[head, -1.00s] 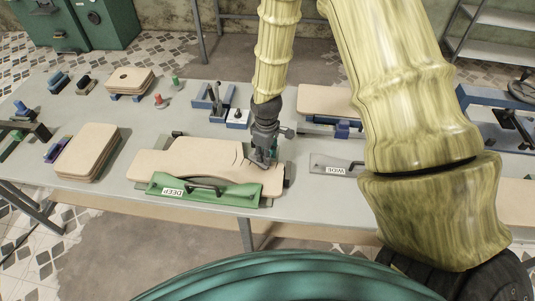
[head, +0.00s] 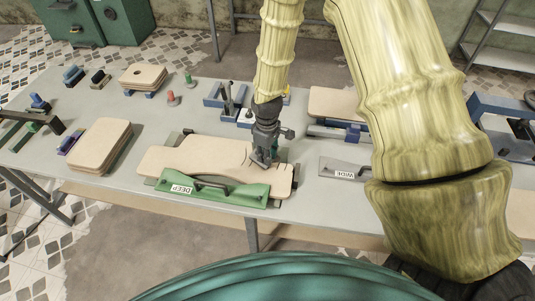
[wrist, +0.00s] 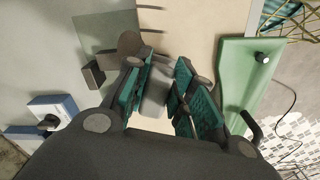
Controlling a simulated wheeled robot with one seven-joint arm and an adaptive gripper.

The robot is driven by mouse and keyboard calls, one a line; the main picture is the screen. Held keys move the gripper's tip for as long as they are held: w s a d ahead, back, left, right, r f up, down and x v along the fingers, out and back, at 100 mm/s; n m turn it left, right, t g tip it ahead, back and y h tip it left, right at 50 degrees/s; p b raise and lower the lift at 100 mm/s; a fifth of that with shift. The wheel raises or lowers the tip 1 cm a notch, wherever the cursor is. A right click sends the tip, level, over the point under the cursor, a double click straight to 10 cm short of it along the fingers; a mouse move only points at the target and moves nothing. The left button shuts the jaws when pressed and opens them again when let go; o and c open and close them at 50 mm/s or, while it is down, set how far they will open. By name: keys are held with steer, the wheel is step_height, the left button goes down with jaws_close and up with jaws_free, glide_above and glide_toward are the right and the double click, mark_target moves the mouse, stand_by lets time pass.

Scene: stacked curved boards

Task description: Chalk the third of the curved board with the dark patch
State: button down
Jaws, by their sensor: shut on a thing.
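A pale tan curved board (head: 200,155) lies in a green fixture labelled DEEP (head: 215,188) on the bench. My gripper (head: 262,160) is over the right part of this board, close to its surface. The wrist view shows the gripper's fingers (wrist: 158,92) closed around a grey block (wrist: 155,88); its lower end is partly hidden. Thin dark lines show on the board left of the gripper; I cannot tell whether they are marks or shadows. A dark brown rounded shape (wrist: 130,42) lies at the board's edge in the wrist view. I cannot tell whether it is the dark patch.
A stack of tan boards (head: 98,145) stands at left, and another stack with a round dark spot (head: 144,77) is behind. A grey plate labelled WIDE (head: 345,171) lies right of the fixture. Red and green pegs and blue tool holders stand at the back.

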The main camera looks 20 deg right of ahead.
steer(key=shift+r, duration=0.25)
steer(key=shift+r+p, duration=0.4)
steer(key=shift+p, duration=0.05)
steer(key=shift+r, duration=0.1)
steer(key=shift+r+p, duration=0.55)
steer(key=shift+r, duration=2.45)
